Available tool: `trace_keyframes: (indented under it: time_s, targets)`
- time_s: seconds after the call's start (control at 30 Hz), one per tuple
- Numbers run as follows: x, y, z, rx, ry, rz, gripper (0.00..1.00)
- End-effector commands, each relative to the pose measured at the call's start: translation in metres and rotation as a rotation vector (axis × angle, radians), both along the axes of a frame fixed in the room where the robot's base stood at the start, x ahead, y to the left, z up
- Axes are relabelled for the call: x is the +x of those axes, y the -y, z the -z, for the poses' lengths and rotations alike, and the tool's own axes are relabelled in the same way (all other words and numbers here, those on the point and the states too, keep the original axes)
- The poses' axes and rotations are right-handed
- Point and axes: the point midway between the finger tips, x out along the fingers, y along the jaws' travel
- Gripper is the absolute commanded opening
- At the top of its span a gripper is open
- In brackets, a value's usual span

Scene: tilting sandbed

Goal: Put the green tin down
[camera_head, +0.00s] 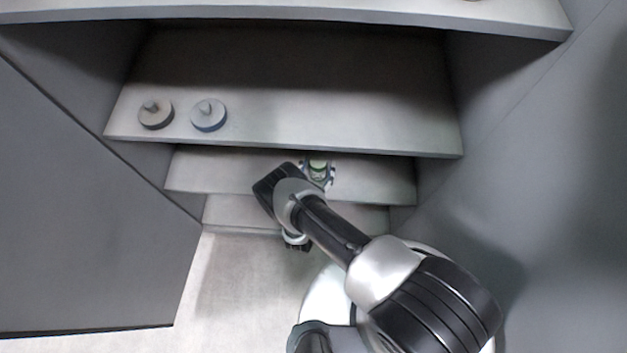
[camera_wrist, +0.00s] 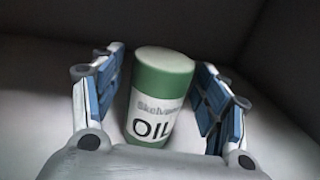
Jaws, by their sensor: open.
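The green tin (camera_wrist: 162,92) has a pale lid, a green top band and a white label reading "OIL". In the wrist view it stands on a grey shelf, tilted a little in the picture, between the two blue-padded fingers of my gripper (camera_wrist: 160,98). The fingers are open, with a gap on each side of the tin. In the head view the tin (camera_head: 317,168) shows small and partly hidden between the fingers of my gripper (camera_head: 318,174), on a lower shelf. The base of the tin is hidden by my gripper in the wrist view.
A wider shelf (camera_head: 300,105) lies above, with two round grey knobbed objects (camera_head: 156,114) (camera_head: 209,115) at its left. Its front edge is close above my gripper. The lower shelf (camera_head: 230,172) is clear to the left of the tin. Grey side walls flank the shelves.

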Motion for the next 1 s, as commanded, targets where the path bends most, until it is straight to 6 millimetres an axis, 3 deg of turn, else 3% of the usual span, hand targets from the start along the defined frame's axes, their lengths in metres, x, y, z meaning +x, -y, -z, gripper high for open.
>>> trace_keyframes:
  time_s: [0.3,0.5,0.7,1.0]
  targets:
    - [-0.068,-0.015,-0.002,-0.004,-0.001,-0.009,0.68]
    - [-0.096,-0.02,0.0,-0.002,0.0,-0.005,0.68]
    - [-0.108,-0.021,0.0,-0.001,0.001,-0.001,0.68]
    - [-0.109,-0.021,0.0,-0.001,0.001,0.0,0.68]
